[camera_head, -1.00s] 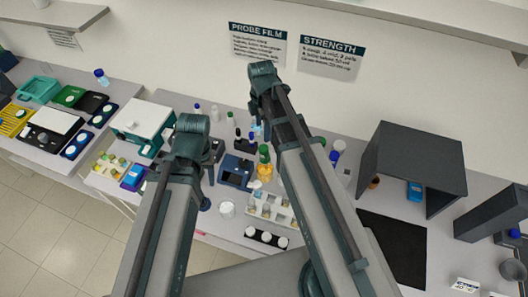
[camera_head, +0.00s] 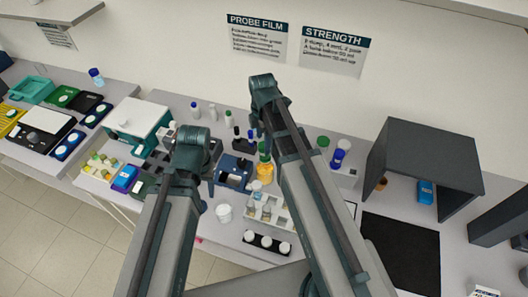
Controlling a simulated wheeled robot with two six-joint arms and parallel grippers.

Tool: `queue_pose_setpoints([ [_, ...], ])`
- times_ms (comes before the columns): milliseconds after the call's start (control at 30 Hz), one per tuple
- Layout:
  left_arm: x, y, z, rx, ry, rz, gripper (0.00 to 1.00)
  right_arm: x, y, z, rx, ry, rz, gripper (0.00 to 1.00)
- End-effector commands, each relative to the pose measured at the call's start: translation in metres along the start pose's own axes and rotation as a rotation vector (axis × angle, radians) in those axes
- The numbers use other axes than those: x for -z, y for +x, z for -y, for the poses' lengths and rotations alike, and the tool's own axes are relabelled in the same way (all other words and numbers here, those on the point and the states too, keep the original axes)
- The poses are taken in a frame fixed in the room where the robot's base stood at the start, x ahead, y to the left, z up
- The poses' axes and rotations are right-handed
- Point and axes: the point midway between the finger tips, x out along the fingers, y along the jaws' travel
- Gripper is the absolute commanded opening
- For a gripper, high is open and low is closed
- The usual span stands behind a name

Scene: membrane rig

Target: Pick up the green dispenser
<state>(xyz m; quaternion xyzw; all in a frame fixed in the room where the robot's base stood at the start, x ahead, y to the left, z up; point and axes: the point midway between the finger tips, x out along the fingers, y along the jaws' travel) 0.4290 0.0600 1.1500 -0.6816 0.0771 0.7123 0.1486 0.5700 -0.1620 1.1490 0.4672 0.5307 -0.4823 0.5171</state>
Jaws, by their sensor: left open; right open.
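An amber bottle (camera_head: 264,174) with a green top stands on the bench just left of my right arm, which partly covers it. It looks most like the green dispenser, but other green-capped bottles stand near. One is a small bottle (camera_head: 228,118) at the back, another a green-capped container (camera_head: 323,143) right of my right arm. My two arms rise from the bottom of the view and bend over the bench. Both grippers are hidden behind my own arm links, so I see no fingers and nothing held.
A white vial rack (camera_head: 282,219) and a black holder with white-capped jars (camera_head: 250,251) stand in front of the amber bottle. A white cup (camera_head: 223,213) and a blue device (camera_head: 233,172) are to its left. A dark open box (camera_head: 425,140) and black mat (camera_head: 405,248) lie right.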

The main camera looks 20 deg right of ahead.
Motion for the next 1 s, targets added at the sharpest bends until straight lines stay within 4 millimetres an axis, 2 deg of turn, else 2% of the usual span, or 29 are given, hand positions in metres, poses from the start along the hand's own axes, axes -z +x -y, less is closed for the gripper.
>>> queue_pose_setpoints([
  [33,0.001,0.008,-0.001,0.000,-0.001,0.000,0.50,-0.001,0.009,0.000,0.000,0.000,0.000,0.82],
  [333,0.003,0.044,-0.004,0.000,-0.002,-0.002,0.50,-0.003,0.045,0.001,0.000,0.000,0.000,0.82],
  [667,0.003,0.046,-0.004,0.000,-0.002,-0.002,0.50,-0.003,0.047,0.001,0.000,0.000,0.000,0.82],
  [1000,0.003,0.046,-0.004,0.000,-0.002,-0.002,0.50,-0.003,0.047,0.001,0.000,0.000,0.000,0.23],
])
